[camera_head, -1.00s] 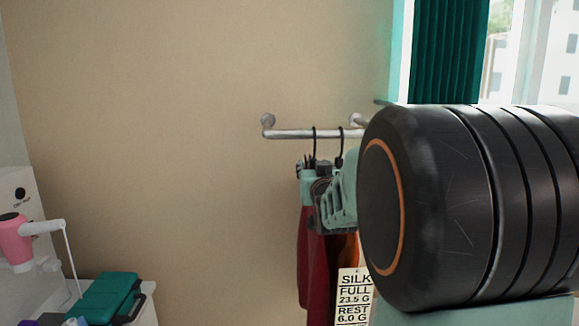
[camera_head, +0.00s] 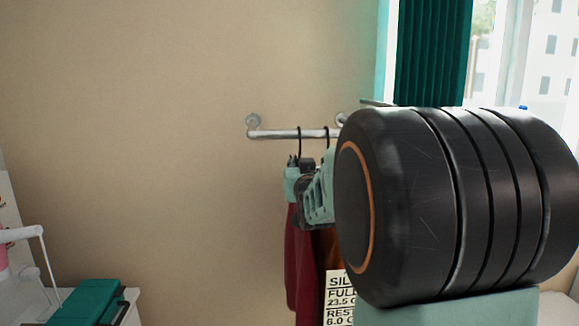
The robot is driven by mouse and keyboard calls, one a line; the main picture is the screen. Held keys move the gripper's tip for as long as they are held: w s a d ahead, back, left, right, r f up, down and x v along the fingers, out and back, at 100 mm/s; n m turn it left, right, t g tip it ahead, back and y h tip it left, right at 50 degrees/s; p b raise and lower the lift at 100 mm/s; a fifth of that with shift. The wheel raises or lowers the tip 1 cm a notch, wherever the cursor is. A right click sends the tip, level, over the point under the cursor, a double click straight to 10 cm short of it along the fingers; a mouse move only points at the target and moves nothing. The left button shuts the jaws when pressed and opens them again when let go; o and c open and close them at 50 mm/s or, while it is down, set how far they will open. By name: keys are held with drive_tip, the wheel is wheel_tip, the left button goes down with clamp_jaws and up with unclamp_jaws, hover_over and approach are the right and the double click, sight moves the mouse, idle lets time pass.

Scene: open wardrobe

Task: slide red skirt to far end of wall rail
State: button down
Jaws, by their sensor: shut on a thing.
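The dark red skirt (camera_head: 297,265) hangs from a black hook on the silver wall rail (camera_head: 272,134), a short way right of the rail's left end. My gripper (camera_head: 294,182) is at the top of the skirt, just below the hook, and is shut on it. The fingertips are partly hidden by the gripper body and the hanger. A second black hook hangs just to the right. My large dark arm link hides the right part of the rail.
An orange-brown garment (camera_head: 328,249) hangs behind and right of the skirt, with a white printed tag (camera_head: 339,298) in front. The rail left of the skirt is bare. A green case (camera_head: 85,302) lies at lower left; a green curtain (camera_head: 433,50) hangs at upper right.

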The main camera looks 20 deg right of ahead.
drive_tip(key=w+a, duration=0.2)
drive_tip(key=a, duration=0.4)
drive_tip(key=shift+a, duration=0.25)
drive_tip(key=c, duration=1.8)
unclamp_jaws()
drive_tip(key=shift+s, duration=0.15)
drive_tip(key=shift+v, duration=3.9)
